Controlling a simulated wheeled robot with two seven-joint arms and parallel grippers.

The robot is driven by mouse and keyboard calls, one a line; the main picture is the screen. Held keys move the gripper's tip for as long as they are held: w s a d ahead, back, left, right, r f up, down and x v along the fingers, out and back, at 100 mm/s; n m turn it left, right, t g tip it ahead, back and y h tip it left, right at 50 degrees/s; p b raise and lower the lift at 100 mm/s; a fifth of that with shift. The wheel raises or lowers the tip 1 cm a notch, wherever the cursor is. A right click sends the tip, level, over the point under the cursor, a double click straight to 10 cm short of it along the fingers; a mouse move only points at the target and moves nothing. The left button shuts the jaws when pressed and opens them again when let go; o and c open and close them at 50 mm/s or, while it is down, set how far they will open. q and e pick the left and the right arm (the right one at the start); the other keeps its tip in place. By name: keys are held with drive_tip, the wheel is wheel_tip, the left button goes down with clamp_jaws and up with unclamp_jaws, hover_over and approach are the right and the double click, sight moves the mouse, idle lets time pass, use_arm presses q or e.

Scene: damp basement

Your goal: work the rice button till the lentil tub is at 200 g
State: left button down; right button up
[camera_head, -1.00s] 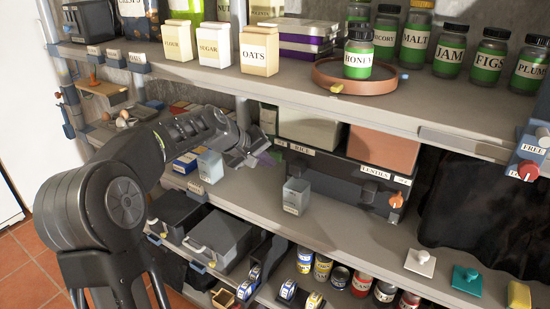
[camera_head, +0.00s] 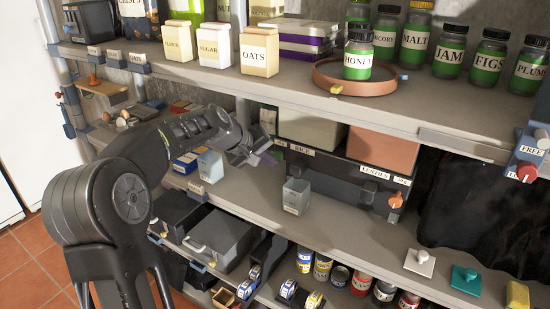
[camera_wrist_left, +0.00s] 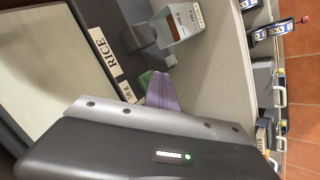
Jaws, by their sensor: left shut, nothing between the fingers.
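The dark dispenser with a RICE label (camera_head: 301,149) and a LENTILS label (camera_head: 374,172) stands at the back of the middle shelf. The RICE label also shows in the left wrist view (camera_wrist_left: 101,47) beside a 50 g label (camera_wrist_left: 126,91). A clear grey tub (camera_head: 296,195) stands upright before the dispenser; in the wrist view the tub (camera_wrist_left: 181,25) shows a reddish-brown patch. Its label is unreadable. My left gripper (camera_head: 264,156) is shut and empty, left of the tub. Its purple fingertips (camera_wrist_left: 161,92) are by a small green part (camera_wrist_left: 145,78); contact is unclear.
A second clear tub (camera_head: 210,166) stands left of my gripper. An orange knob (camera_head: 396,200) sits below the LENTILS label. The upper shelf (camera_head: 455,120) with jars overhangs the work area. White (camera_head: 419,262) and teal (camera_head: 466,280) handled pieces lie at right.

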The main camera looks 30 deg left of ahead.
use_arm(q)
drive_tip(key=shift+w, duration=0.2)
idle(0.5)
drive_tip(key=shift+s+b, duration=0.7)
drive_tip(key=shift+s, duration=0.35)
drive_tip(key=s+b, duration=0.3)
drive_tip(key=s, duration=0.2)
idle(0.8)
